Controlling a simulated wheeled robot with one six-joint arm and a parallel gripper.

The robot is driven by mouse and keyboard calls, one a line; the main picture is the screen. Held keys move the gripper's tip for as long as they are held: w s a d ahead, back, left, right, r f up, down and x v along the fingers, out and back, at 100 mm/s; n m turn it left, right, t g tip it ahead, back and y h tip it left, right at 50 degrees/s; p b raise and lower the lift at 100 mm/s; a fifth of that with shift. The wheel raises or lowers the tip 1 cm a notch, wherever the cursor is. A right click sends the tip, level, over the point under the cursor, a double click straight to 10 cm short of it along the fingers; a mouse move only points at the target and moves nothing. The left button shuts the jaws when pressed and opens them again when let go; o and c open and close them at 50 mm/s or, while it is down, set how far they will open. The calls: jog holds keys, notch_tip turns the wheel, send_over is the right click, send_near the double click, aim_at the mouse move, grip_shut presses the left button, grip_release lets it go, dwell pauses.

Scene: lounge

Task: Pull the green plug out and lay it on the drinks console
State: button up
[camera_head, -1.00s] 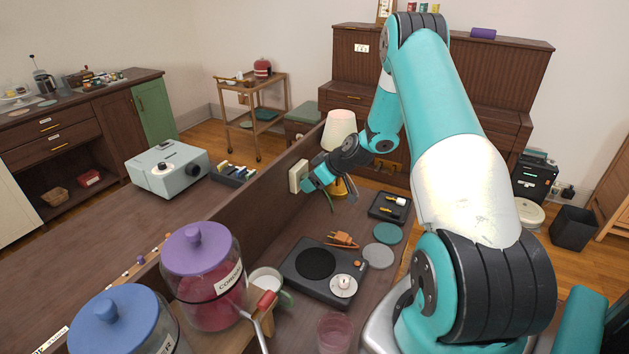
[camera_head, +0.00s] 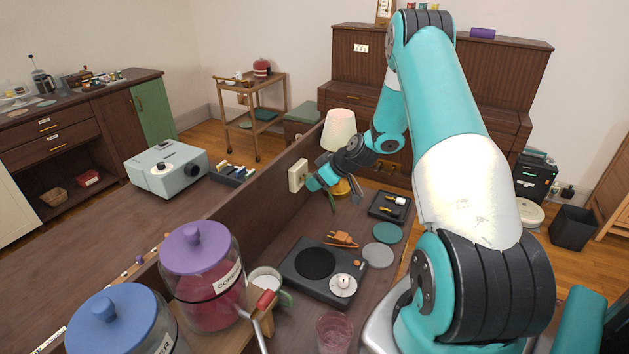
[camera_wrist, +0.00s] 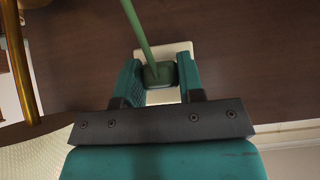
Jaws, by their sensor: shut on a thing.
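My gripper (camera_head: 315,184) is at the dark upright panel, just right of the cream socket plate (camera_head: 297,176). In the wrist view, its teal fingers (camera_wrist: 160,82) are shut on the green plug (camera_wrist: 158,75), with its green cord (camera_wrist: 137,30) running up out of the picture. The socket plate (camera_wrist: 176,49) lies behind the plug in that view. A small gap shows between gripper and plate in the head view. I cannot see whether the plug's pins are clear of it. The dark wooden console top (camera_head: 376,290) lies below and in front.
A lamp (camera_head: 338,135) stands close behind my gripper.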

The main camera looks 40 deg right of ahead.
jog(key=shift+s+d, duration=0.3)
jog(key=shift+s, duration=0.6)
jog(key=s, duration=0.1)
jog(key=s+d+b, duration=0.1)
jog(key=s, duration=0.1)
jog(key=shift+s+d, duration=0.15)
jog(key=shift+s, duration=0.15)
dwell(0.4)
jog(key=shift+s, duration=0.1)
dwell(0.4)
